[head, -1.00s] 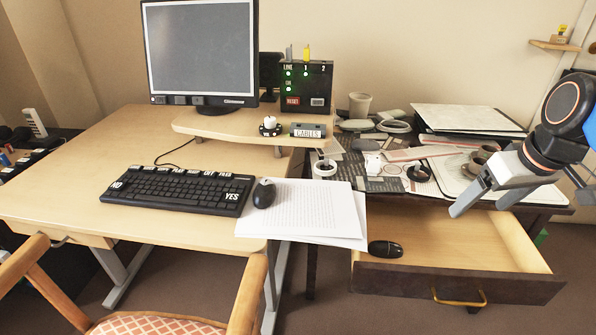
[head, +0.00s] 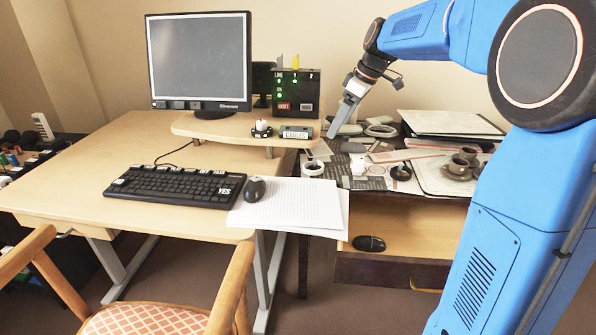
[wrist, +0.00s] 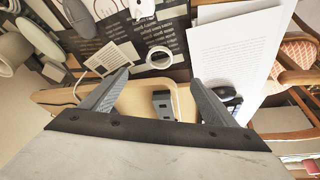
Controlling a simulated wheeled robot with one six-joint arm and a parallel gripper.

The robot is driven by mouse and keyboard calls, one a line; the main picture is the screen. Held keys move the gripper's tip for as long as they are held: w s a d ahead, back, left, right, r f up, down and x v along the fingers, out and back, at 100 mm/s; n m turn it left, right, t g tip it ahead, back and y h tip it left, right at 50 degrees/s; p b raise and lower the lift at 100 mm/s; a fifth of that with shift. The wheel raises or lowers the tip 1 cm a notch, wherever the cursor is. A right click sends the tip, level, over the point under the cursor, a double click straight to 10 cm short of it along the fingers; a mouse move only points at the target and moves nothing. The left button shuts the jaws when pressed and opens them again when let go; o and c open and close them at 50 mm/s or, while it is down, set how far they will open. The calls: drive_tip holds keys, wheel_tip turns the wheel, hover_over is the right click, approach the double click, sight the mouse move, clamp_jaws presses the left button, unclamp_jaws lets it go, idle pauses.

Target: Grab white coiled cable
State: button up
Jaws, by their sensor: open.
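A white coiled cable (head: 313,168) lies at the left edge of the cluttered dark desk, beside the papers. It also shows as a white ring in the wrist view (wrist: 159,59), lying beyond the fingertips and roughly midway between them. My gripper (head: 339,128) is open and empty, pointing down above the back left of the dark desk. Both its fingers show apart in the wrist view (wrist: 160,78). The gripper is apart from the cable.
The wooden shelf with the labelled box (head: 297,132) stands close left of my gripper. A grey-white ring (head: 381,130) and a black coil (head: 400,173) lie on the dark desk. Cups (head: 459,166) stand at right. The drawer (head: 395,240) below is open. Papers (head: 290,203) overhang the front.

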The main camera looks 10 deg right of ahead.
sight(317, 165)
drive_tip(key=x, duration=1.7)
drive_tip(key=shift+w+a+f, duration=0.1)
drive_tip(key=shift+a+f, duration=0.05)
drive_tip(key=shift+f, duration=0.1)
drive_tip(key=c, duration=1.2)
